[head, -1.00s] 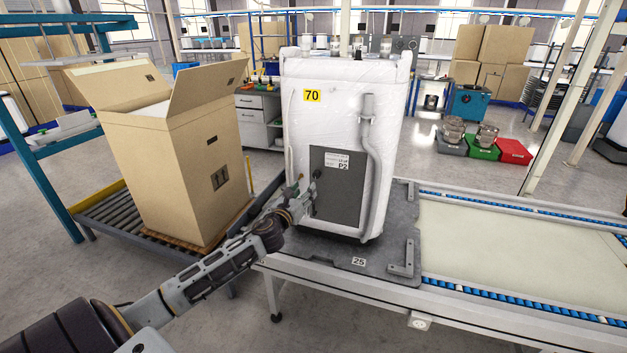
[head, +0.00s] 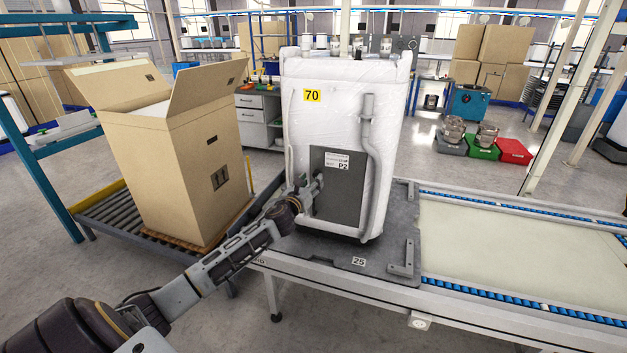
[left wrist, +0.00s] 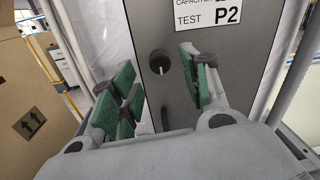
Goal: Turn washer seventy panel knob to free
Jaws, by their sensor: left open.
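The white-wrapped washer (head: 330,110) with a yellow 70 label stands upright on a dark pallet plate. Its dark grey panel (head: 345,205) carries a white P2 label, which also shows in the left wrist view (left wrist: 212,12). A round black knob (left wrist: 160,62) with a light mark shows on the panel in the left wrist view, between and beyond my fingers. My left gripper (left wrist: 158,72) is open with green finger pads on either side of that spot; contact cannot be told. In the head view my left gripper (head: 310,187) covers the panel's left part and hides the knob.
A pale hose (head: 372,150) runs down the washer's right side. An open cardboard box (head: 180,165) stands on a roller conveyor at the left. The plate marked 25 (head: 335,255) sits on a conveyor (head: 520,240) that runs clear to the right.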

